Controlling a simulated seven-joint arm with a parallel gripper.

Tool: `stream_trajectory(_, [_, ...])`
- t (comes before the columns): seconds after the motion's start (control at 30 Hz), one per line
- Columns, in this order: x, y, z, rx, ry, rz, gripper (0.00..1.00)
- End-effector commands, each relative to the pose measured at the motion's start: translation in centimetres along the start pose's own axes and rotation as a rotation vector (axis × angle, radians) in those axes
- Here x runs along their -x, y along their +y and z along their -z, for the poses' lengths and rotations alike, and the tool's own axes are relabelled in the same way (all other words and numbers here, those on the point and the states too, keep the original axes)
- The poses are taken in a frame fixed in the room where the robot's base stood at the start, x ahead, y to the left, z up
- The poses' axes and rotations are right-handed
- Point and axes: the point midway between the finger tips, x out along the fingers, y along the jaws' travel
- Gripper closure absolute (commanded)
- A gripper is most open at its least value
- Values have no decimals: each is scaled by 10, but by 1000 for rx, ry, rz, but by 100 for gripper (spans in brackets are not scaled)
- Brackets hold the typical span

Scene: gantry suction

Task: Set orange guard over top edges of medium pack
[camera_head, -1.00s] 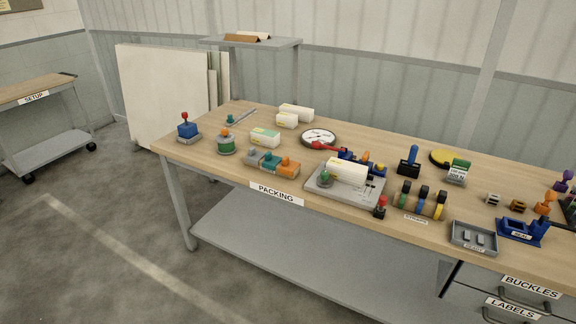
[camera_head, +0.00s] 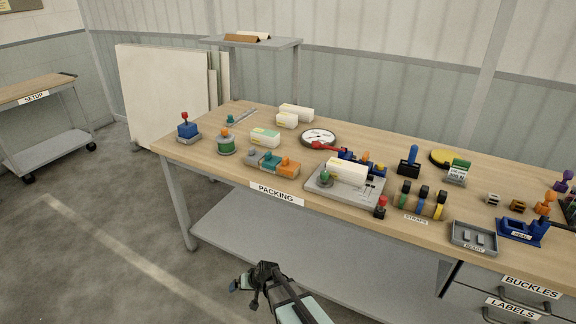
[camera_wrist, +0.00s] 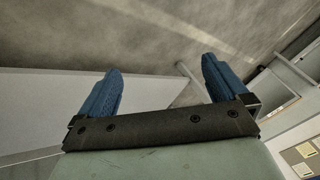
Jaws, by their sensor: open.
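An orange guard (camera_head: 287,168) with a knob sits at the right end of a row of guards near the front edge of the packing bench, beside a teal one (camera_head: 268,161) and a grey one. White packs stand on the bench: one with a green and yellow label (camera_head: 265,138), a small one (camera_head: 286,121), a long one (camera_head: 298,111), and one on a grey device (camera_head: 347,167). I cannot tell which is the medium pack. My gripper (camera_head: 246,289) is low in front of the bench, far from the guard. In the wrist view its blue fingers (camera_wrist: 160,82) are open and empty.
The bench top (camera_head: 210,145) is crowded to the right with strap rolls (camera_head: 422,201), a grey tray (camera_head: 473,237) and tools. A blue block with a red knob (camera_head: 187,129) is at the left end. The lower shelf (camera_head: 290,245) is bare. A setup cart (camera_head: 40,95) stands far left.

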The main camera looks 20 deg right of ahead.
Motion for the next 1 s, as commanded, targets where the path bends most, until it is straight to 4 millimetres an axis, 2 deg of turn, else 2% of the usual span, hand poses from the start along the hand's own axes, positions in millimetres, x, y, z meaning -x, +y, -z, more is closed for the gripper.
stream_trajectory(0.03, [3, -15, 29, -1, 56, 25, 0])
stream_trajectory(0.1, [10, -34, 62, -5, 131, 57, 0])
stream_trajectory(0.27, [36, -77, 136, -23, 297, 132, 0])
stream_trajectory(0.5, [90, -140, 238, -53, 525, 236, 0])
stream_trajectory(0.7, [131, -175, 298, -45, 637, 287, 0])
stream_trajectory(1.0, [168, -201, 358, 78, 662, 288, 0])
